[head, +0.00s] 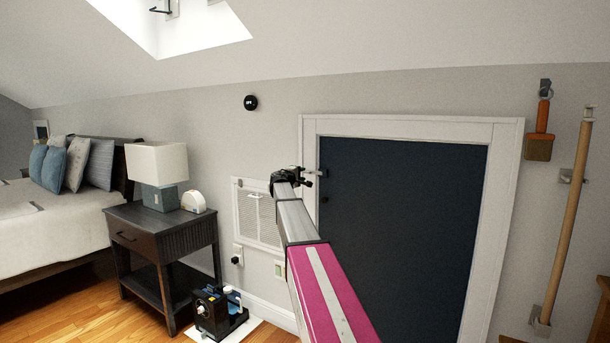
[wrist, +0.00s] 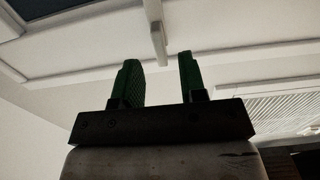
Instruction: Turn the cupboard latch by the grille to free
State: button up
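The cupboard door (head: 405,225) is a dark blue panel in a white frame (head: 310,135). A small pale latch bar (head: 318,173) lies roughly level across the frame's left side at the door edge. My gripper (head: 305,178) is at the latch and partly hides it in the head view. In the wrist view the green fingers of my gripper (wrist: 158,62) are apart, with nothing clamped. The latch (wrist: 157,35) lines up with the gap between them; I cannot tell whether its end is inside the gap. The white grille (head: 256,212) is left of the door and shows at right in the wrist view (wrist: 290,112).
A dark nightstand (head: 150,220) with a lamp (head: 157,165) stands left, beside the bed (head: 55,215). A brush (head: 540,140) and a wooden pole (head: 568,210) are on the wall at right.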

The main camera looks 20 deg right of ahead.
aim_at(312, 173)
jog(key=x, duration=0.4)
jog(key=shift+w, duration=0.1)
jog(key=shift+c, duration=0.3)
grip_shut()
